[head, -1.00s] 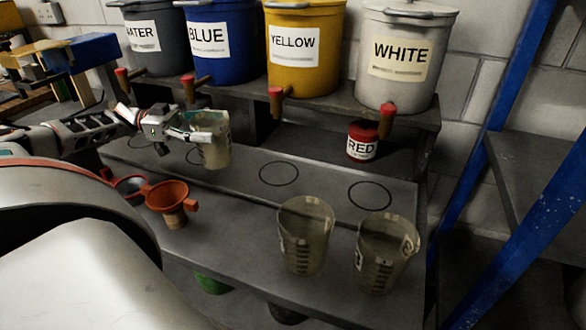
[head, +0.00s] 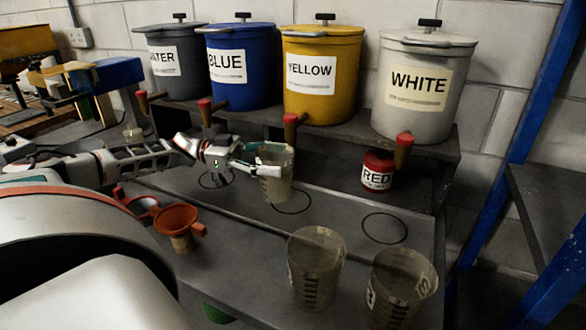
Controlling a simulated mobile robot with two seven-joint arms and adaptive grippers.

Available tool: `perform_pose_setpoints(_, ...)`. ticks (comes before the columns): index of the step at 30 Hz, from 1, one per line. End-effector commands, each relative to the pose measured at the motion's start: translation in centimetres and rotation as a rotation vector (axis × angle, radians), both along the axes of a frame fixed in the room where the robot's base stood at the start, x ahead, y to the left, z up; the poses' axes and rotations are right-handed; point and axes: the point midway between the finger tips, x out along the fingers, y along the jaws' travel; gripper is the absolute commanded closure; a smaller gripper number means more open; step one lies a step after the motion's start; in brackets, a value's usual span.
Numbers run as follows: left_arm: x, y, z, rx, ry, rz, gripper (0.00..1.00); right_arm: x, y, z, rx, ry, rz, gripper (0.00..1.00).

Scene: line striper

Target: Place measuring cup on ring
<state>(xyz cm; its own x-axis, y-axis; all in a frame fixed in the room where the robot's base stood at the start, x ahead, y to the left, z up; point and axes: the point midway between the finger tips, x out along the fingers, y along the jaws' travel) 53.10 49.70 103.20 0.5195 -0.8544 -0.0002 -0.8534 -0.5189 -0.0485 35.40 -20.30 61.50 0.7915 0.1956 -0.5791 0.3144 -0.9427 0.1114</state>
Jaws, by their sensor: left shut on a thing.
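My left gripper (head: 262,160) is shut on a translucent measuring cup (head: 277,184). It holds the cup upright at the left part of a black ring (head: 298,210) marked on the grey shelf, in front of the yellow bucket's tap. I cannot tell whether the cup's base touches the shelf. Another ring (head: 215,180) lies to the left, and an empty ring (head: 385,228) to the right. Two more measuring cups stand in front, one in the middle (head: 314,268) and one at the right (head: 400,285). My right gripper is not in view.
Water (head: 175,85), blue (head: 245,85), yellow (head: 325,95) and white (head: 425,110) buckets with red-tipped taps stand on the raised shelf behind. A red pot (head: 377,172) sits below the white one. An orange funnel (head: 176,220) stands at front left. A blue post (head: 515,120) rises at right.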

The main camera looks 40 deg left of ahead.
Motion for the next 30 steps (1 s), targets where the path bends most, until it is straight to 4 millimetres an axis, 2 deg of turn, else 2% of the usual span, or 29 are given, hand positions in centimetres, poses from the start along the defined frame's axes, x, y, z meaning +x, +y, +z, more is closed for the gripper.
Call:
perform_pose_setpoints(10, 2.2, -3.6, 0.1, -0.003, -0.005, -0.002, 0.64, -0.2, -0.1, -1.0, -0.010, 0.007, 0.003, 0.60)
perform_pose_setpoints(14, 2.2, -3.5, -1.3, -0.002, 0.001, 0.000, 0.64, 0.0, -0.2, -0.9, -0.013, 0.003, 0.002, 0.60)
perform_pose_setpoints(25, 2.1, -3.5, -1.6, 0.000, 0.000, -0.001, 0.65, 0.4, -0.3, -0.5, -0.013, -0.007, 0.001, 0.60)
perform_pose_setpoints(26, 2.1, -3.5, -1.7, 0.000, 0.000, -0.001, 0.33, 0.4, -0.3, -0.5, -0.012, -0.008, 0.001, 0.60)
perform_pose_setpoints(27, 2.1, -3.5, -1.7, 0.001, -0.001, -0.001, 0.23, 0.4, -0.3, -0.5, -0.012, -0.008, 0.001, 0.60)
perform_pose_setpoints(28, 2.1, -3.5, -1.7, 0.001, -0.001, -0.001, 0.19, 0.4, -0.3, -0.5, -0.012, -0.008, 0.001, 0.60)
perform_pose_setpoints(30, 2.1, -3.5, -1.6, 0.001, -0.001, -0.001, 0.19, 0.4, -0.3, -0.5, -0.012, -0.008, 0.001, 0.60)
